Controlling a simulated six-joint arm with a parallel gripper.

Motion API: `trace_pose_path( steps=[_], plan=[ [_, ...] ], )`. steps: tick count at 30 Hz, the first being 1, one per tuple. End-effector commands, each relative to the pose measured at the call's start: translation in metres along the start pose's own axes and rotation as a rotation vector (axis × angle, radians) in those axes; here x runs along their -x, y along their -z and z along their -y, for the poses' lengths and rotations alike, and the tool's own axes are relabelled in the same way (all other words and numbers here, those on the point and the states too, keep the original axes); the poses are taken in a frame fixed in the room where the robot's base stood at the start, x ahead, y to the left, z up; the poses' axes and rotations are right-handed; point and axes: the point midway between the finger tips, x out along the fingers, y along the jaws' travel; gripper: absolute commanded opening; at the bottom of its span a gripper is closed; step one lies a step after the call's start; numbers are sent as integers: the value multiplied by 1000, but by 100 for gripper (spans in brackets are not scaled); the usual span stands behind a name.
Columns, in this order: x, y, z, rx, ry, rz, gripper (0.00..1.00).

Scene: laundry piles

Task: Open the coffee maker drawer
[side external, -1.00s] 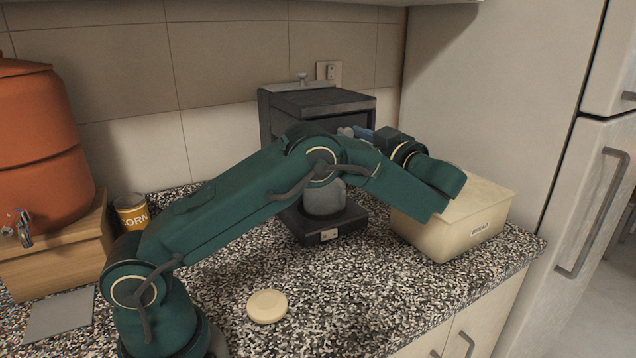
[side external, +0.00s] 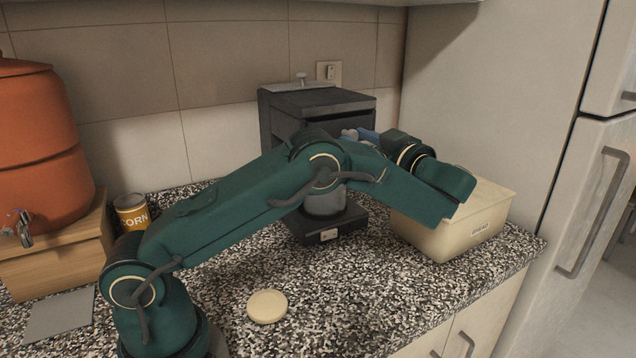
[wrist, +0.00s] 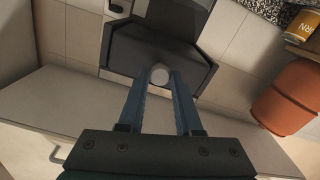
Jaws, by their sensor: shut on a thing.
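The dark grey coffee maker (side external: 310,102) stands against the tiled wall in the side view, with a small knob on its top. My arm hides much of its front, and a grey pot (side external: 325,204) sits on its base. In the wrist view the coffee maker (wrist: 130,45) is ahead of the fingers. The pale round drawer knob (wrist: 159,76) lies between the blue fingertips; it also shows in the side view (side external: 349,134). My gripper (side external: 361,135) is shut on this knob. How far the drawer is out, I cannot tell.
A cream bread box (side external: 440,235) stands right of the coffee maker, below my wrist. A pale disc (side external: 268,306) lies on the front counter. A corn can (side external: 132,213), an orange dispenser (side external: 40,150) on a wooden stand and a grey plate (side external: 60,315) are at left. The fridge is at right.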

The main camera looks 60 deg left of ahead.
Motion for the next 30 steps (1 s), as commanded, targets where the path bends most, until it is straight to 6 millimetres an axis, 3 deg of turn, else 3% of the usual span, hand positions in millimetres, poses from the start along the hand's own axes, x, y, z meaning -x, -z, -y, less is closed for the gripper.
trace_pose_path(
  steps=[4,12,21,30],
  plan=[
    [36,0,-2,3,-11,0,0],
    [73,0,-3,4,-13,-2,0],
    [93,0,-2,4,-16,2,0],
    [96,0,-1,3,-14,2,0]
  ],
)
